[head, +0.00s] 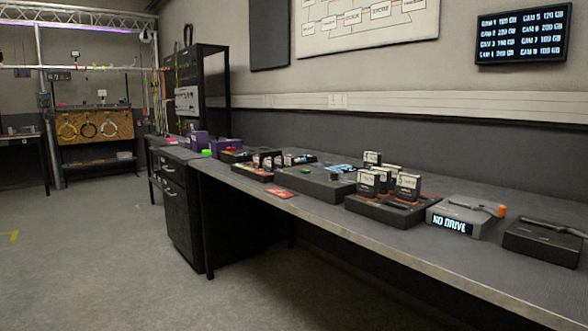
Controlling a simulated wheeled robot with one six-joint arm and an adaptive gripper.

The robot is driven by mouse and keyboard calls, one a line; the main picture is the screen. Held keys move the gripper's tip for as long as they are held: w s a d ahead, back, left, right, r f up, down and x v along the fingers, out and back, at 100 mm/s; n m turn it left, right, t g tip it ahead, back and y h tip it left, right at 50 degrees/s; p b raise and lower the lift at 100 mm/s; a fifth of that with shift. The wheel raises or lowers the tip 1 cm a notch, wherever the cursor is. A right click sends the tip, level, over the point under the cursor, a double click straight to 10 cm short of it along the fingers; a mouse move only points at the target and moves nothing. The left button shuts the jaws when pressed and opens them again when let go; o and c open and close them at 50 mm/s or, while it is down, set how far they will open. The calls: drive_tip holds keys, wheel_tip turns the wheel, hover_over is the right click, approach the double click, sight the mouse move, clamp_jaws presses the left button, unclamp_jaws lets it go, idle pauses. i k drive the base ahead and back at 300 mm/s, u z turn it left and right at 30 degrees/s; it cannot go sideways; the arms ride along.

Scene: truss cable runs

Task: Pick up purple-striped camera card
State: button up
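Several dark camera cards with pale labels (368,183) stand upright in a black tray (383,210) on the long bench. Another group of small cards (267,160) stands in a second black tray (252,173) farther along. The stripe colours are too small to tell, so I cannot pick out the purple-striped card. My gripper is not in view.
The bench (430,257) runs along the right wall. A grey dock (460,216) reads "NO DRIVE", beside a black device (545,240). A red card (281,193) lies near the bench's front edge. Purple bins (226,146) stand farther back. The floor (110,250) at left is clear.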

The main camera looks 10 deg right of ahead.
sight(279, 163)
drive_tip(key=i, duration=1.45)
drive_tip(key=u, duration=0.3)
